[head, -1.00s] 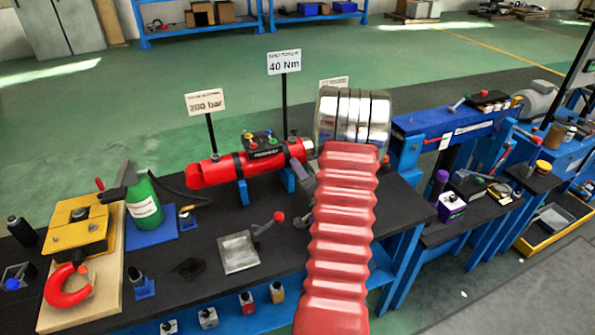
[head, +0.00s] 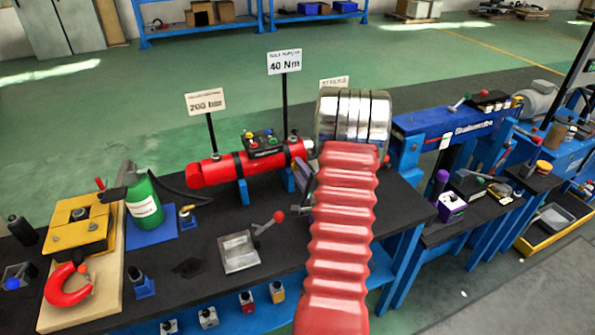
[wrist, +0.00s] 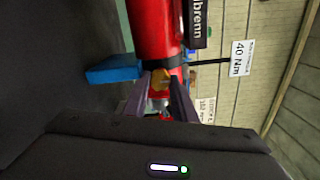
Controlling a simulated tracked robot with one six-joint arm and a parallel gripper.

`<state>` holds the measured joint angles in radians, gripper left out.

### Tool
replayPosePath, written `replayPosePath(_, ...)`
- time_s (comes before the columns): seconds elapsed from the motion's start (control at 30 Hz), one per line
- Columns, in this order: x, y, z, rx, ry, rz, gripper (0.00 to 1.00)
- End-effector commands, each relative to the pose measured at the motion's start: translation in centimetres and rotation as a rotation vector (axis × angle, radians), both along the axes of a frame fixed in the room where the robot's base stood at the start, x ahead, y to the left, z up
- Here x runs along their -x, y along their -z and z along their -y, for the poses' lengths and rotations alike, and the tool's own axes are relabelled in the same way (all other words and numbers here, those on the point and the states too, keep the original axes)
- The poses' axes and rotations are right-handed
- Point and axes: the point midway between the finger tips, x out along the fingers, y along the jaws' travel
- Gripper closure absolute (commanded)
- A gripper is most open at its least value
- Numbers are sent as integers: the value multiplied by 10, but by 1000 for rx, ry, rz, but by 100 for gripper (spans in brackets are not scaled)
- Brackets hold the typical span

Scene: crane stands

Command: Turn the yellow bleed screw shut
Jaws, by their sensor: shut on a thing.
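The red cylinder (head: 222,170) lies across blue supports on the dark bench, and its red body also fills the top of the wrist view (wrist: 153,25). The yellow bleed screw (wrist: 159,77) is on its underside or near side in the wrist view, between my fingertips. My gripper (wrist: 160,92) is shut on the screw, one dark finger on each side. In the head view my red arm hides the screw and most of my gripper; only a grey finger shows beside the arm.
A "40 Nm" sign (head: 284,61) and a "200 bar" sign (head: 206,101) stand on posts behind the cylinder. A blue support (wrist: 114,70) is close to my left finger. A metal tray (head: 239,254) and a red-knobbed lever (head: 278,216) are in front.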

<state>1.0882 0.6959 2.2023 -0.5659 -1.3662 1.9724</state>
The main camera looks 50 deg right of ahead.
Motion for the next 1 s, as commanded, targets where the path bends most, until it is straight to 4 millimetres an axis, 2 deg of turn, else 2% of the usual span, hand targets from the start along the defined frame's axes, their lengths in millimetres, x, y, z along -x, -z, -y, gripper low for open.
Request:
replayPosePath(0.37,-1,4,-1,-13,-2,-2,98)
replayPosePath(0.4,-1,4,-1,-13,-2,-2,74)
replayPosePath(0.6,0,4,-1,-12,-1,-3,60)
replayPosePath(0.67,0,4,-1,-13,-2,-4,57)
replayPosePath(1.0,1,6,-4,-16,-2,-7,57)
